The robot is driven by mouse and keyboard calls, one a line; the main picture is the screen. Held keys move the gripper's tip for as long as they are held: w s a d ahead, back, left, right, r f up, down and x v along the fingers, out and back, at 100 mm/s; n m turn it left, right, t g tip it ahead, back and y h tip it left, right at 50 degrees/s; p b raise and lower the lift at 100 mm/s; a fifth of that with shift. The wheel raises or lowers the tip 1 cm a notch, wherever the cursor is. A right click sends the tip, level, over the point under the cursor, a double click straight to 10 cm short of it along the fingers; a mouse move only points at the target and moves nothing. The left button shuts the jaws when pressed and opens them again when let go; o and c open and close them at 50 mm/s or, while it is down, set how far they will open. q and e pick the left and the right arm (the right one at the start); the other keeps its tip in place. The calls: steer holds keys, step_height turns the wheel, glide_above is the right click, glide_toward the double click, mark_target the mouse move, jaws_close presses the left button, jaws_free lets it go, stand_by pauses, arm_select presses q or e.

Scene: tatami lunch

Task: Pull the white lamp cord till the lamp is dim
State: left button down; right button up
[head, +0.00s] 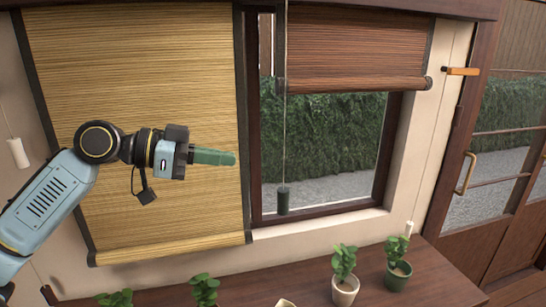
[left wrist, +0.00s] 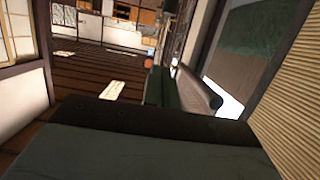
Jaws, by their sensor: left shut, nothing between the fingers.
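My left gripper (head: 232,158) is shut and empty, pointing right in front of the lowered straw blind. Its green fingers (left wrist: 161,88) also show in the left wrist view. A thin cord with a white pull (head: 18,153) hangs at the far left, behind my arm. Another thin cord with a white pull (head: 408,229) hangs right of the window. A cord with a dark grey pull (head: 283,200) hangs before the window, right of the gripper and apart from it. The lamp is not in view, and I cannot tell which cord belongs to it. My right gripper is not in view.
The straw blind (head: 130,60) is down; a brown blind (head: 355,55) is partly raised over the window. Potted plants (head: 344,288) stand on the wooden ledge (head: 440,280) below. An orange-handled peg (head: 463,71) juts from the right wall beside a glazed door.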

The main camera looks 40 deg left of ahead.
arm_select(q)
steer(key=shift+f, duration=0.1)
steer(key=shift+w, duration=0.1)
steer(key=p, duration=0.3)
glide_above(283, 201)
steer(key=a, duration=0.2)
steer(key=shift+f, duration=1.1)
steer(key=f, duration=0.2)
steer(key=s+f, duration=0.1)
steer(key=f, duration=0.1)
steer(key=shift+f, duration=0.1)
steer(key=shift+f, duration=0.1)
